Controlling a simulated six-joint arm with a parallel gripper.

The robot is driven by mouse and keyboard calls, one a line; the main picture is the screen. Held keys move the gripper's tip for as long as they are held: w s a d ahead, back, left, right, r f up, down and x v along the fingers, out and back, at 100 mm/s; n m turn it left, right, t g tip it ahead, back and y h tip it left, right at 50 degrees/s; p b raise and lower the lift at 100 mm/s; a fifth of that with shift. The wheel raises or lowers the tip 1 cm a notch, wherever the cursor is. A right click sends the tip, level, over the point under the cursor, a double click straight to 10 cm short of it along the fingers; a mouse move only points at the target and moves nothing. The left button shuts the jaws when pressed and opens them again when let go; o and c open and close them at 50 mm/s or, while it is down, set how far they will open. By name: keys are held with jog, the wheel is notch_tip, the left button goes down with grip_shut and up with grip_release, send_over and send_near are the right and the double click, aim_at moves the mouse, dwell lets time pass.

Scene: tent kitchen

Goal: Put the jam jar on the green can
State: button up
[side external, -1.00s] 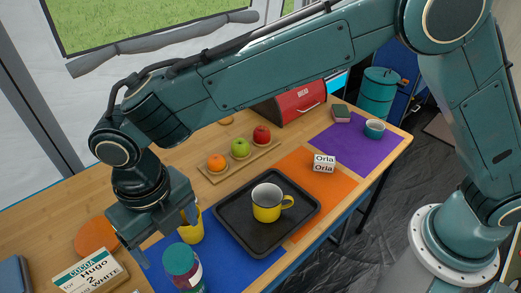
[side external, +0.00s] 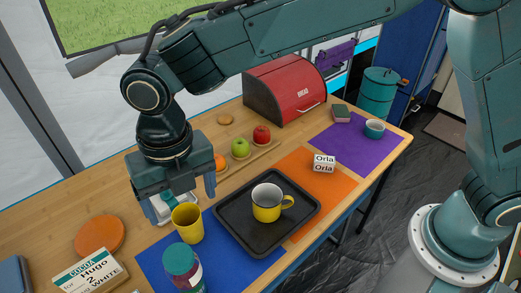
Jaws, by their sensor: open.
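A jar with a teal-green lid and a dark red and white body (side external: 182,268) stands on the blue mat at the front; it looks like the jam jar. No thing is clearly the green can; a green lidded canister (side external: 379,96) stands beyond the table's far right end. My gripper (side external: 182,202) is open, pointing down, behind and above the yellow cup (side external: 187,224). A whitish object (side external: 161,209) shows partly below my gripper, mostly hidden by it and the cup. I cannot tell whether my fingers touch anything.
A black tray (side external: 240,240) holds a yellow mug (side external: 267,203). A cocoa sign (side external: 91,274) is at front left.

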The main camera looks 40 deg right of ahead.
jog(key=s+d+r+m+t, duration=0.1)
jog(key=d+r+m, duration=0.3)
jog(key=d+m, duration=0.3)
jog(key=s+d+r+m+t, duration=0.1)
jog(key=d+r+m, duration=0.3)
jog(key=d, duration=0.4)
jog(key=s+d+r+m, duration=0.2)
jog(key=d+r+m, duration=0.2)
jog(key=d+m, duration=0.3)
jog(key=s+d+f+m+t, duration=0.1)
jog(key=s+d+m+t, duration=0.2)
jog(key=s+d+m, duration=1)
jog(key=d+m, duration=0.1)
jog(key=m, duration=0.2)
jog(key=shift+s+d+f, duration=0.2)
jog(key=shift+s+d, duration=0.05)
jog(key=shift+s, duration=0.1)
